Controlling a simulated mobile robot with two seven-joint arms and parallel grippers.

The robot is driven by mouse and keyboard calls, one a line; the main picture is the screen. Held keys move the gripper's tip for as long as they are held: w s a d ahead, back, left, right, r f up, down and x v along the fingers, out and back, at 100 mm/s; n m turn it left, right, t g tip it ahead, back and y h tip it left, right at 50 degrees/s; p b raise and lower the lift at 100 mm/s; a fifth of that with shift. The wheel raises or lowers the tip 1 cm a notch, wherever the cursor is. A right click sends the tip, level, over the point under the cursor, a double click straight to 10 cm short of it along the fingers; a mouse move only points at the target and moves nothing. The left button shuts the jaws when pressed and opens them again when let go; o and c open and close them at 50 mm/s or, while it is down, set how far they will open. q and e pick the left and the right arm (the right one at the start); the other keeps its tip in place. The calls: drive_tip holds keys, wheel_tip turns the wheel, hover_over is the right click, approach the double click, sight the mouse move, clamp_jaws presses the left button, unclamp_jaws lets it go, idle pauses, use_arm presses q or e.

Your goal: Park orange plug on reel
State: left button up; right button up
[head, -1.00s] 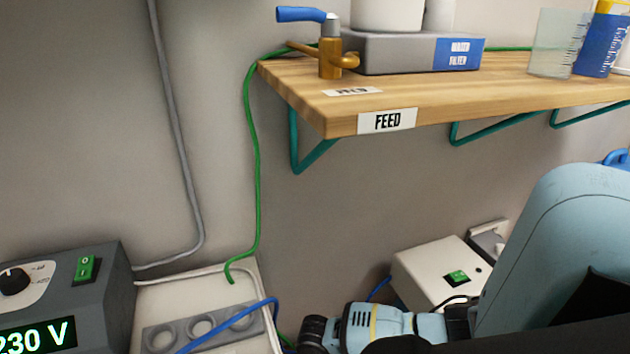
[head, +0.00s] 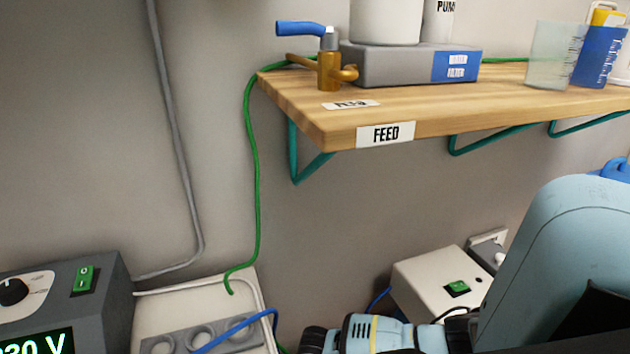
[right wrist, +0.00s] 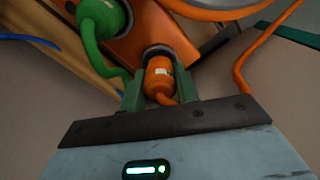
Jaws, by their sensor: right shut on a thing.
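The orange plug (right wrist: 160,75) is between the fingers of my right gripper (right wrist: 160,90), which is shut on it. The plug's far end is at a dark round opening in the orange plate of the reel (right wrist: 125,42); I cannot tell how deep it sits. An orange cord (right wrist: 243,75) hangs to the right of the gripper. A green plug (right wrist: 100,18) with a green cord is on the same plate, left of the orange plug. The head view shows part of my right arm at bottom right, but not its gripper or the reel. My left gripper is not in view.
A wooden shelf (head: 440,122) with a brass tap (head: 329,68) and a grey water filter box (head: 400,65) is on the wall. Below are a white box with a green switch (head: 425,275), a socket strip (head: 180,338) and a voltage unit (head: 100,300).

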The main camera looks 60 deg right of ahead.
drive_tip(key=shift+f+b, duration=0.45)
drive_tip(key=shift+f, duration=0.45)
idle(0.3)
drive_tip(key=o, duration=1.1)
wheel_tip(320, 180, up, 7)
drive_tip(key=p, duration=0.4)
drive_tip(key=shift+r+p, duration=0.3)
drive_tip(key=shift+r, duration=0.15)
